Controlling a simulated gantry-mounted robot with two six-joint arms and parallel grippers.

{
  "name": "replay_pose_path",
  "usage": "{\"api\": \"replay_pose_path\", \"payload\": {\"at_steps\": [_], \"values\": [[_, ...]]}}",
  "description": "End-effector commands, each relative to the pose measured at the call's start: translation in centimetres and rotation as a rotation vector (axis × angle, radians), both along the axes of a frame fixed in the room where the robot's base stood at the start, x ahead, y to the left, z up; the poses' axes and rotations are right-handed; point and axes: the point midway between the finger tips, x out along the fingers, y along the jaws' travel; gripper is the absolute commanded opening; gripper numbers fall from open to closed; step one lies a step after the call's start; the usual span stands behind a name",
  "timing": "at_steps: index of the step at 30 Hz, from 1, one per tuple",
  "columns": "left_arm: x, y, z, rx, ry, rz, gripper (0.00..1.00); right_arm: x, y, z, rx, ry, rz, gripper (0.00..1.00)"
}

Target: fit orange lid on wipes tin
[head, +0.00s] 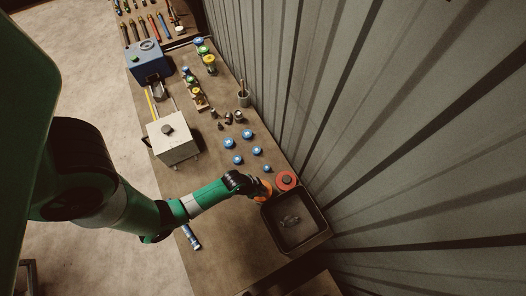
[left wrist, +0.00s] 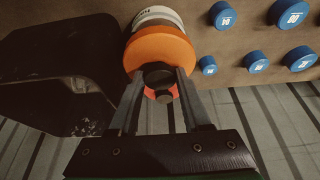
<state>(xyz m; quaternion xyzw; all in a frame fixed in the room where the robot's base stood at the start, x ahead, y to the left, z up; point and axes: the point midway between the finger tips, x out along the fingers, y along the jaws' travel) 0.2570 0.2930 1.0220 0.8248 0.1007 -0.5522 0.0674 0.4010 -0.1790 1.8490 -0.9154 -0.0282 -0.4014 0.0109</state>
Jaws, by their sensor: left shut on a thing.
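The orange lid (left wrist: 160,50) has a black knob on top. My left gripper (left wrist: 159,78) is shut on this knob, one finger on each side. The white wipes tin (left wrist: 157,16) with dark lettering shows just beyond the lid, partly covered by it. I cannot tell whether the lid rests on the tin or is held just above it. In the head view the orange lid (head: 264,191) is at the tip of my left gripper (head: 248,185), and the tin is mostly hidden. My right gripper is not in view.
A black open bin (head: 270,222) stands close beside the lid. A red round item (head: 286,180) with a dark knob is right behind it. Several blue caps (head: 238,160) lie farther up the bench. A white box (head: 172,140) stands beyond my left arm. A corrugated wall borders the bench.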

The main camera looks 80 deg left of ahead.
Motion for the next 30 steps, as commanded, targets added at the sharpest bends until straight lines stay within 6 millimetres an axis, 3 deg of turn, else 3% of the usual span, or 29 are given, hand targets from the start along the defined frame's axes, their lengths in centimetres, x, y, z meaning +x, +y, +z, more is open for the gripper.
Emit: {"api": "replay_pose_path", "payload": {"at_steps": [1,6,29,30], "values": [[0.0,0.0,-1.7,0.0,0.0,0.0,0.0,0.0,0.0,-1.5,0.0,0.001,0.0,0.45],[0.1,0.0,-3.2,0.001,-0.001,-0.001,0.0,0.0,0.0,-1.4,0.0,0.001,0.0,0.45],[0.1,0.0,-4.5,0.001,-0.003,-0.001,0.0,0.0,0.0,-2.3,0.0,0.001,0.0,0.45],[0.1,0.0,-4.5,0.001,-0.002,-0.001,0.5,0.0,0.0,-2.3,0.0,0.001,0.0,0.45]]}}
